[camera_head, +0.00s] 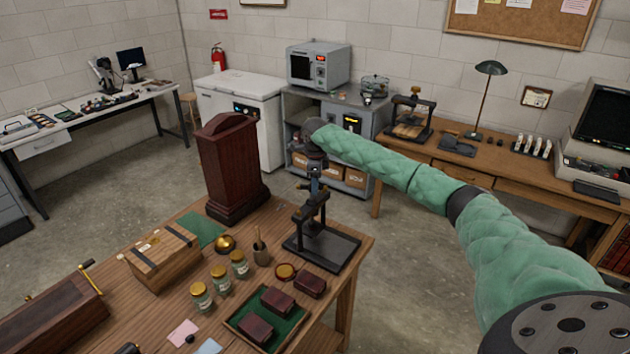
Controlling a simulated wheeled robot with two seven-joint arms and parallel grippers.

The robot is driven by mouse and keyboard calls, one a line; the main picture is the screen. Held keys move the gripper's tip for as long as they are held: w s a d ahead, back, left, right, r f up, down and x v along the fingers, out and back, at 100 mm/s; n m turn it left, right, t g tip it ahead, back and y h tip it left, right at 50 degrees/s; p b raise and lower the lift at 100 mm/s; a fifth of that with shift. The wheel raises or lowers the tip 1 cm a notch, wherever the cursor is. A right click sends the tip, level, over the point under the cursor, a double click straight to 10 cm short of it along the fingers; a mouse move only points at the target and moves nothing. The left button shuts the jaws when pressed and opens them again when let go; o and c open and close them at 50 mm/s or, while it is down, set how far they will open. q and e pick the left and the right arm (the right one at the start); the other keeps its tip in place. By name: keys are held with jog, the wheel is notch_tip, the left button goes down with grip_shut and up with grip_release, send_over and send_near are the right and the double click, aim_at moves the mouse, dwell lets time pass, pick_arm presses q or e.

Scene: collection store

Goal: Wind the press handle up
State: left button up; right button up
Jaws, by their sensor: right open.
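A black press (323,247) with a flat base plate and an upright frame stands at the far right corner of the near wooden table. My right arm, in a green sleeve, comes in from the right. My right gripper (315,184) points down at the top of this press, and its jaws are open. The press handle is hidden or too small to make out there, and I cannot tell whether the fingers touch it. A second black press (411,117) with a wooden part stands on the back desk. My left gripper is not in view.
A tall dark wooden case (229,165) stands just left of the press. Jars (221,279), a pot with a brush (261,254), a strapped wooden box (160,257) and a green-lined tray (240,318) crowd the near table (341,294). Open floor lies beyond its right edge.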

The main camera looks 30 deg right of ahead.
jog(key=shift+w+f, duration=0.15)
jog(key=shift+f, duration=0.05)
jog(key=shift+c, duration=0.6)
grip_shut()
jog(key=shift+r, duration=0.1)
jog(key=shift+n, duration=0.3)
jog(key=n, duration=0.6)
jog(key=shift+w+d+r, duration=0.1)
jog(key=shift+w+d, duration=0.05)
jog(key=shift+w, duration=0.15)
jog(key=n, duration=0.5)
jog(key=shift+w, duration=0.25)
jog(key=shift+n, duration=0.6)
jog(key=shift+o, duration=0.6)
grip_release()
